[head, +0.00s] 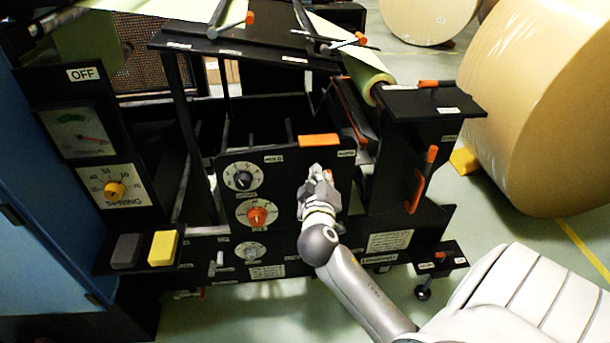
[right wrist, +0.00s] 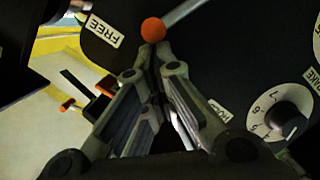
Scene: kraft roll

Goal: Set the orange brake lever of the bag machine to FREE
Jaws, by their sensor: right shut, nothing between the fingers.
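The brake lever shows in the right wrist view as an orange ball knob (right wrist: 153,29) on a thin grey rod over a black panel. A white FREE label (right wrist: 102,31) is just left of the knob; another label (right wrist: 220,110), partly hidden and reading roughly HO, is lower right. My right gripper (right wrist: 157,62) is shut and empty, its fingertips close beside the knob; I cannot tell whether they touch. In the head view my right gripper (head: 320,174) is at the black front panel of the bag machine (head: 285,168) and hides most of the lever. My left gripper is not in view.
Dials (head: 243,177) sit on the panel left of my gripper, and an orange bar (head: 319,140) is just above it. An orange-handled lever (head: 420,187) stands on the right post. A large kraft roll (head: 545,110) lies at the right.

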